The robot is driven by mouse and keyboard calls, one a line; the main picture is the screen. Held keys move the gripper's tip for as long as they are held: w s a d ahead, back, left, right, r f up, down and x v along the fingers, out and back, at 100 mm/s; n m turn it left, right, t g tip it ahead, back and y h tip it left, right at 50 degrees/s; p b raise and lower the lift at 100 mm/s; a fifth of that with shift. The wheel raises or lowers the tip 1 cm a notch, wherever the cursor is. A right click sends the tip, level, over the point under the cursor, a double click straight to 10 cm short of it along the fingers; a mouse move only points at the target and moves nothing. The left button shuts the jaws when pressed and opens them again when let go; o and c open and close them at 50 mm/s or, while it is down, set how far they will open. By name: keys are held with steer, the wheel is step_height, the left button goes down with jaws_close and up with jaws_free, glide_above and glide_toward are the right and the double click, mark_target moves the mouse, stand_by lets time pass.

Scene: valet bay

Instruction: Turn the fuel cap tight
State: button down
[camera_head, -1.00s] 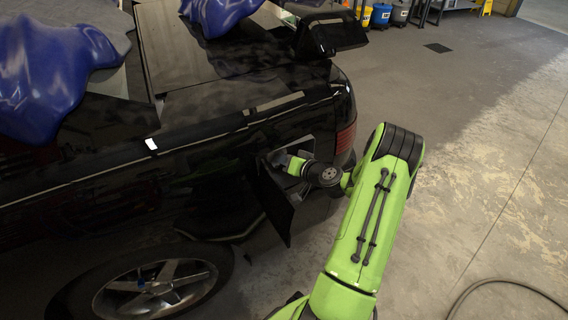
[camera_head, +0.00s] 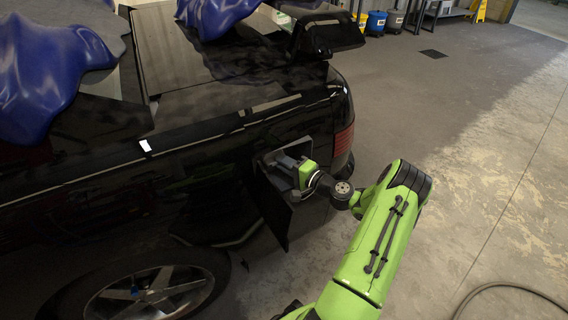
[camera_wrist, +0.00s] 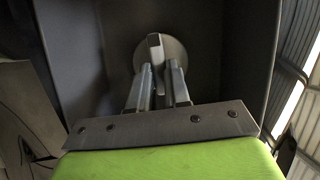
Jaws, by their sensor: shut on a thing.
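The fuel cap (camera_wrist: 174,49) is a round grey disc with a raised upright grip bar, at the back of the dark fuel recess in the wrist view. My gripper (camera_wrist: 160,72) reaches into the recess, its two fingers closed on either side of the cap's bar. In the head view my gripper (camera_head: 285,162) is at the open fuel flap (camera_head: 272,208) on the side of the black car, and the cap is hidden there.
The black car (camera_head: 190,140) carries blue cloths (camera_head: 50,75). A hose (camera_head: 505,288) lies on the floor at right. Buckets (camera_head: 376,21) stand far back; the floor between is clear.

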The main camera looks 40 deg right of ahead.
steer(key=shift+f+m, duration=0.15)
steer(key=shift+m, duration=0.45)
steer(key=c, duration=1.1)
jaws_free()
steer(key=shift+s, duration=0.1)
steer(key=s+p, duration=0.1)
steer(key=s, duration=0.4)
steer(key=s+d+p, duration=0.1)
steer(key=s, duration=0.4)
steer(key=s+p, duration=0.1)
steer(key=s, duration=0.4)
steer(key=shift+s+d, duration=0.3)
steer(key=shift+d, duration=0.05)
